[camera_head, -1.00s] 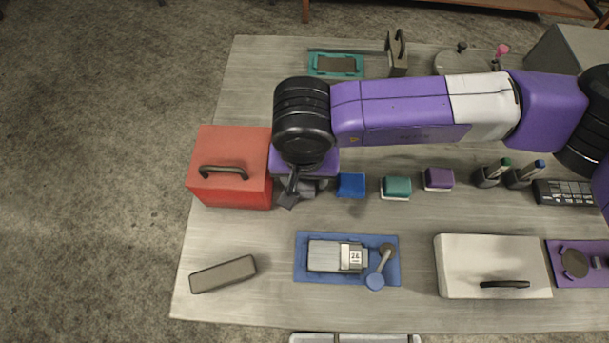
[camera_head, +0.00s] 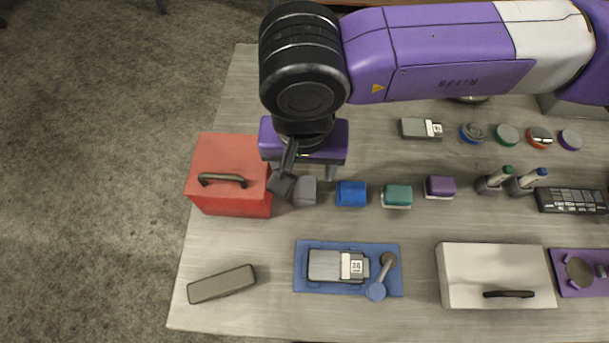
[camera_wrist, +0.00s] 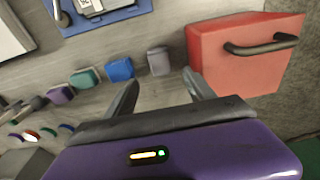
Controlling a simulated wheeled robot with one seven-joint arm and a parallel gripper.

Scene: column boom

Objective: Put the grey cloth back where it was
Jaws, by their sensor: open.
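The grey cloth (camera_head: 305,191) is a small folded block on the table, at the left end of a row of similar cloths. It stands between the red box and the blue cloth (camera_head: 351,193). My gripper (camera_head: 306,179) is open, its fingers apart and empty, above and just behind the grey cloth. In the wrist view the grey cloth (camera_wrist: 159,61) is just beyond the open fingertips (camera_wrist: 161,80), with clear table between. One finger partly overlaps its left edge in the head view.
The red box (camera_head: 230,188) with a dark handle stands close on the left. Teal (camera_head: 396,196) and purple (camera_head: 440,187) cloths continue the row to the right. A blue mat (camera_head: 315,287) with a device and a white box (camera_head: 494,275) lie in front. Bare table lies between.

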